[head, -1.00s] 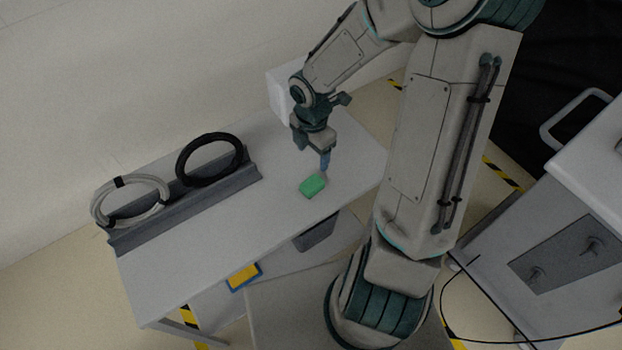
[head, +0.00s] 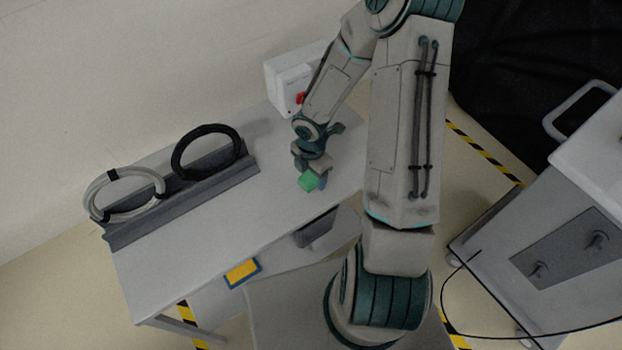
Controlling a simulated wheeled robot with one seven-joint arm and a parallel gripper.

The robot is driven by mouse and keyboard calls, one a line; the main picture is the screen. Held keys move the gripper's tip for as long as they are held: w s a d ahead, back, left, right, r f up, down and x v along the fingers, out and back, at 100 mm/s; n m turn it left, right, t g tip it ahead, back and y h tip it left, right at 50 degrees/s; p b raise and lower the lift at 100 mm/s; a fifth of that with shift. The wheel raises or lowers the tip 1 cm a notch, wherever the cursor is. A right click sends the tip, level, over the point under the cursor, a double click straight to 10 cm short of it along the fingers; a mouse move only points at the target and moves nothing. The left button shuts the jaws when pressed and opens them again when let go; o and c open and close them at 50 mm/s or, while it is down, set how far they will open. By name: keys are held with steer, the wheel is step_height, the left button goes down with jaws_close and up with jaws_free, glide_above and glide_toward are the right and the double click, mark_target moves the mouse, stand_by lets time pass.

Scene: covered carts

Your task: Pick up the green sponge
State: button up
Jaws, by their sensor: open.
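The green sponge (head: 309,182) lies on the white table top (head: 240,220), near its right end. My gripper (head: 311,178) is directly over the sponge, and its body hides the sponge's upper edge. The jaws are open. The fingers are small and mostly hidden, so I cannot tell whether they are on both sides of the sponge or touching it.
A grey rail (head: 185,205) with a pale cable coil (head: 123,196) and a black coil (head: 207,152) lies at the table's back left. A white box with a red part (head: 292,82) stands behind my arm. A grey cart (head: 560,240) is at right. The table's front left is clear.

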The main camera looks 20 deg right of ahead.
mark_target(312, 175)
steer(key=shift+f, duration=0.5)
steer(key=c, duration=1)
steer(key=shift+r, duration=0.1)
steer(key=shift+c, duration=0.2)
steer(key=shift+r, duration=0.55)
step_height(312, 175, up, 3)
steer(key=shift+p, duration=0.4)
steer(key=w+d+r, duration=0.4)
steer(key=d+r, duration=0.2)
steer(key=d, duration=0.4)
steer(key=shift+w+d+r+p, duration=0.35)
steer(key=shift+r, duration=0.05)
